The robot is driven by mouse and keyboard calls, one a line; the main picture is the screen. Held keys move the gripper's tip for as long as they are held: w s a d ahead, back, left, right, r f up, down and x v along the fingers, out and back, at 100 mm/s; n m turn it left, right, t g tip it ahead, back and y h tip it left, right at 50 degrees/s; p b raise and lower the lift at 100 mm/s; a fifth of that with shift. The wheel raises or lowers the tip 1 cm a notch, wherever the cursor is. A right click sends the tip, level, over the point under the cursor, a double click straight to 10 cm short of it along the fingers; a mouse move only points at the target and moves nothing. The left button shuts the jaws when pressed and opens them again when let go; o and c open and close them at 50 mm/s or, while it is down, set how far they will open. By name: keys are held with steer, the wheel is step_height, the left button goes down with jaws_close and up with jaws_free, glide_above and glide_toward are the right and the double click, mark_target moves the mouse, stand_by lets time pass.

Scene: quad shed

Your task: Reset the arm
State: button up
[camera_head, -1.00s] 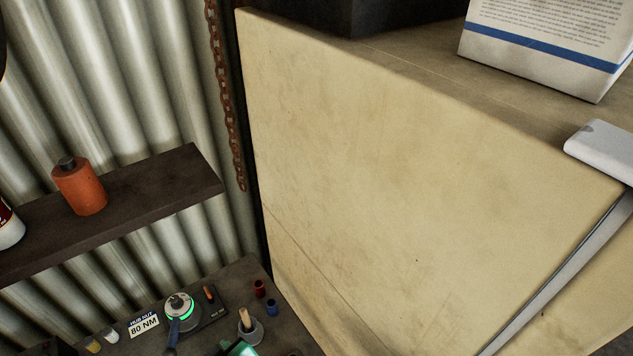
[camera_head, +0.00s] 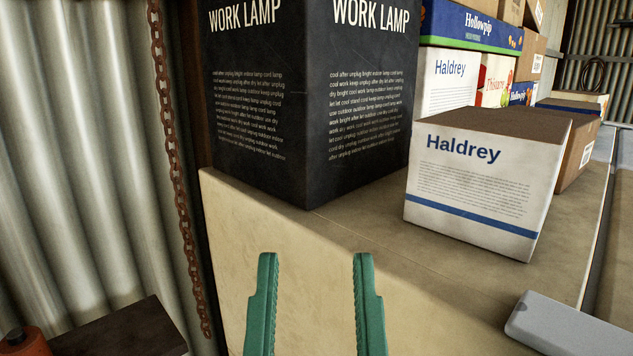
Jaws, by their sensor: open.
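My gripper (camera_head: 315,262) shows at the bottom middle of the head view. Its two green fingers point up and stand well apart, with nothing between them. It is in front of the cream side of a large cabinet-like block (camera_head: 420,300). Whether it touches that surface I cannot tell. The rest of my arm is below the frame.
A black work lamp box (camera_head: 310,110) and a white Haldrey box (camera_head: 480,185) stand on the block's top, with more boxes behind. A rusty chain (camera_head: 175,150) hangs at left by the corrugated wall. A dark shelf (camera_head: 125,330) holds an orange bottle (camera_head: 25,342).

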step_height(320, 180, up, 9)
steer(key=p, duration=0.5)
steer(key=shift+w+a, duration=0.15)
stand_by(0.5)
